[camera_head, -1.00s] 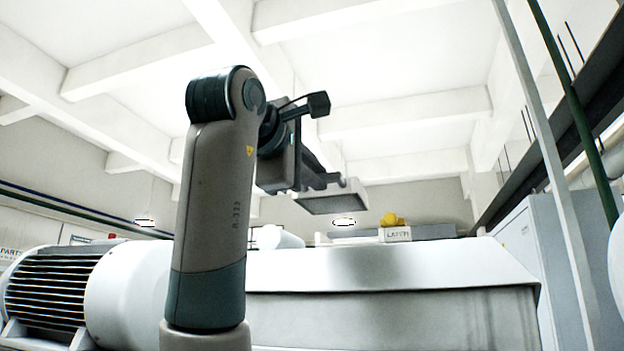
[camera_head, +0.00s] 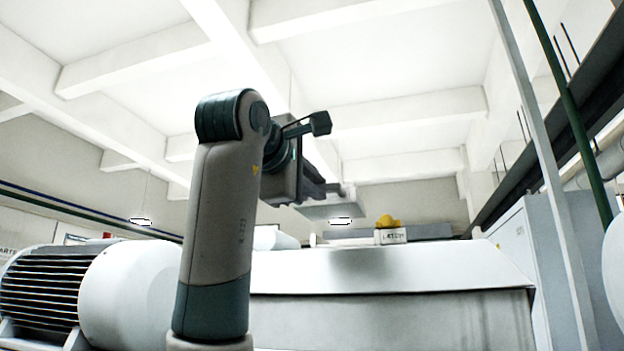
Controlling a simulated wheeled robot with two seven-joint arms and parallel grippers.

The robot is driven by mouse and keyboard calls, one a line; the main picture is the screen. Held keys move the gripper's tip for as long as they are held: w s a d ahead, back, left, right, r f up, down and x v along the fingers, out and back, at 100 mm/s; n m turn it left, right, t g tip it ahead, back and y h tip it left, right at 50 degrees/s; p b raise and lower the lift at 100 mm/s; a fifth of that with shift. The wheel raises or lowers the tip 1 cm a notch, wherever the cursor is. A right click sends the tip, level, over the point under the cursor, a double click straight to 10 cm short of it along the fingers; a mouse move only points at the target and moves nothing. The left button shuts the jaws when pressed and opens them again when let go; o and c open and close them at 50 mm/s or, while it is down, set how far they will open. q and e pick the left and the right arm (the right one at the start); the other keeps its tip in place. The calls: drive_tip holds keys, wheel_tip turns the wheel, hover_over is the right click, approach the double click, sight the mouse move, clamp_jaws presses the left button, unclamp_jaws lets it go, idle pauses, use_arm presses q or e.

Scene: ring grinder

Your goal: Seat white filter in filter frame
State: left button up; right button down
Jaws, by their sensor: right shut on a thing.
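My right gripper (camera_head: 326,188) is shut on the white filter (camera_head: 332,207), a flat pale panel with a light rim. It holds the filter in the air, and in the picture the filter shows just above the top of the large white machine housing. My own wrist hides part of the filter and the fingertips are hard to make out. I cannot pick out the filter frame for certain. My left gripper is not in view.
The white machine housing (camera_head: 400,270) spans the middle. A labelled box (camera_head: 391,236) with yellow things (camera_head: 388,221) and a grey slab (camera_head: 430,231) show above it. A finned motor (camera_head: 45,290) is at left; a grey post (camera_head: 545,170) and green pipe (camera_head: 560,105) are at right.

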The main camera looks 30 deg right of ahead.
drive_tip(key=shift+w+f+p+x, duration=0.15)
drive_tip(key=shift+p+x, duration=0.1)
drive_tip(key=shift+x, duration=0.75)
drive_tip(key=shift+w+f+p+x, duration=0.15)
drive_tip(key=shift+p+x, duration=0.1)
drive_tip(key=shift+x, duration=0.8)
drive_tip(key=shift+s+a, duration=0.1)
drive_tip(key=shift+a, duration=0.05)
